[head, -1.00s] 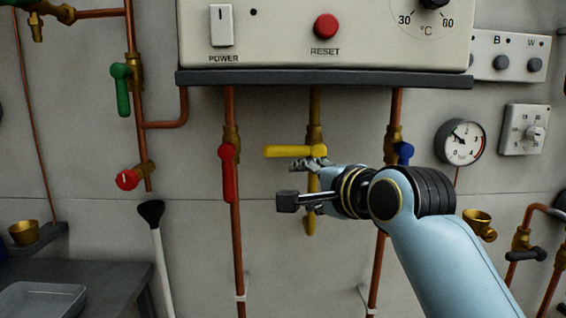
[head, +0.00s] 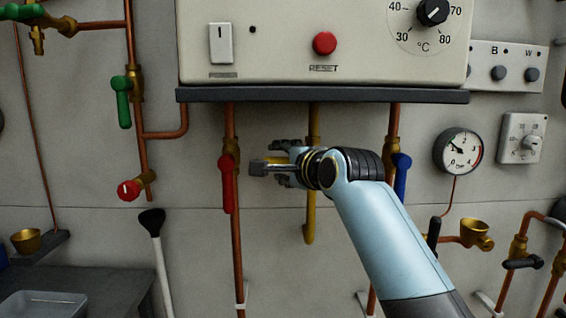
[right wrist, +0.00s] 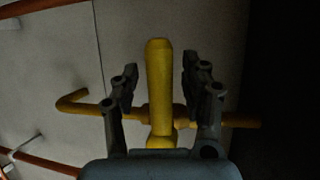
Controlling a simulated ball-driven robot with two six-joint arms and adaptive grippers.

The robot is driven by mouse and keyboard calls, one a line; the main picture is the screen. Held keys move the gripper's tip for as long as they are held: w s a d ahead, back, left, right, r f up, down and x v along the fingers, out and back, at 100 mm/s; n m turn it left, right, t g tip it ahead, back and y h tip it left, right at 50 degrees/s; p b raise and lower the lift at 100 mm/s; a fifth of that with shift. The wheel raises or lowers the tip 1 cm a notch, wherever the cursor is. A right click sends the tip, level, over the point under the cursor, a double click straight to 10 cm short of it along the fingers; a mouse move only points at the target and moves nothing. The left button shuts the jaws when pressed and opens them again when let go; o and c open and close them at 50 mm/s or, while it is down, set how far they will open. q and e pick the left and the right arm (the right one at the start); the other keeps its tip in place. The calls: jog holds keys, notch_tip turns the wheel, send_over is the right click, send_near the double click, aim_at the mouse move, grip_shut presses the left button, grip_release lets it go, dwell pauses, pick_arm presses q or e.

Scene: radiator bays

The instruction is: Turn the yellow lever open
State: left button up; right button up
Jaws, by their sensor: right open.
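The yellow lever (right wrist: 159,92) sits on a yellow pipe (right wrist: 80,105), crosswise to it. In the right wrist view it stands between the two dark fingers of my right gripper (right wrist: 160,75), with a visible gap on both sides. In the head view the right gripper (head: 272,163) is at the lever's height, below the boiler box, and hides most of the lever; only a strip of yellow (head: 277,160) shows between its fingers. The gripper is open. My left gripper is not in view.
A red lever (head: 227,184) hangs close to the left of the gripper, and a blue lever (head: 402,176) hangs to the right beside my forearm. The boiler box's dark bottom ledge (head: 320,95) is just above. A pressure gauge (head: 457,151) is at the right.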

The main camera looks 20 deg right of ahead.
grip_shut()
